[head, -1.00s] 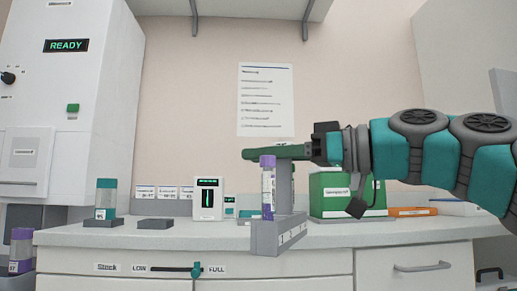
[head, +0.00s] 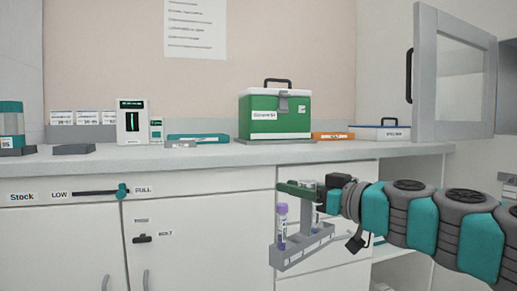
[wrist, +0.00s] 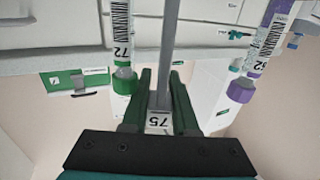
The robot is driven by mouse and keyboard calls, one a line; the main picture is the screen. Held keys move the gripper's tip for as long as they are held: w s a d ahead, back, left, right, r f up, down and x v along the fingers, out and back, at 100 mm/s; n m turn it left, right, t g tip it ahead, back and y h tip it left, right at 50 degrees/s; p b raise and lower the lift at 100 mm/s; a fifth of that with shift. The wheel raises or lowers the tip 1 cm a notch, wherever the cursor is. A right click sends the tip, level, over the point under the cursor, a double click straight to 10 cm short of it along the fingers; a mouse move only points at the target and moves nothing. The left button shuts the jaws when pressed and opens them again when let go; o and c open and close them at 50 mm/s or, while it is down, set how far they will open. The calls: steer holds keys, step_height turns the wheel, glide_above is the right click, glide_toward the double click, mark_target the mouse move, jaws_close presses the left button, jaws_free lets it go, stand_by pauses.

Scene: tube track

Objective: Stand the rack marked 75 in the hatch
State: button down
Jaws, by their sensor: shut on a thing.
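My gripper (wrist: 160,105) is shut on the upright handle of the grey rack (head: 306,247). The rack hangs in the air in front of the white drawers, below the worktop, looking a little tilted in the head view. In the wrist view a tag reading 75 (wrist: 158,121) shows upside down between my fingers. The rack carries a purple-capped tube (head: 281,227) and a green-capped tube marked 72 (wrist: 123,60). The purple-capped tube also shows in the wrist view (wrist: 261,55). Nothing in view is clearly marked as the hatch.
A framed glass door (head: 455,80) stands open at upper right. The worktop (head: 230,155) holds a green box (head: 275,116), a small display unit (head: 132,121), a teal flat case (head: 198,138) and a white flat case (head: 380,132). An open shelf space (head: 400,262) lies behind my arm.

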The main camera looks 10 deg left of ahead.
steer(key=w+d+f+m+t+h, duration=0.2)
steer(key=w+d+f+h, duration=0.3)
steer(key=f, duration=0.5)
steer(key=w+d+f+m+t+h, duration=0.3)
steer(key=w+d+f+m+h, duration=0.2)
steer(key=w+d+f, duration=0.4)
steer(key=w+d+f+m+t+h, duration=0.3)
steer(key=w+d+f+m+h, duration=0.1)
steer(key=w+d+f, duration=0.3)
step_height(320, 180, down, 4)
steer(key=shift+w+r+h, duration=0.15)
steer(key=shift+w+h, duration=0.35)
steer(key=shift+w, duration=0.6)
steer(key=shift+d, duration=0.1)
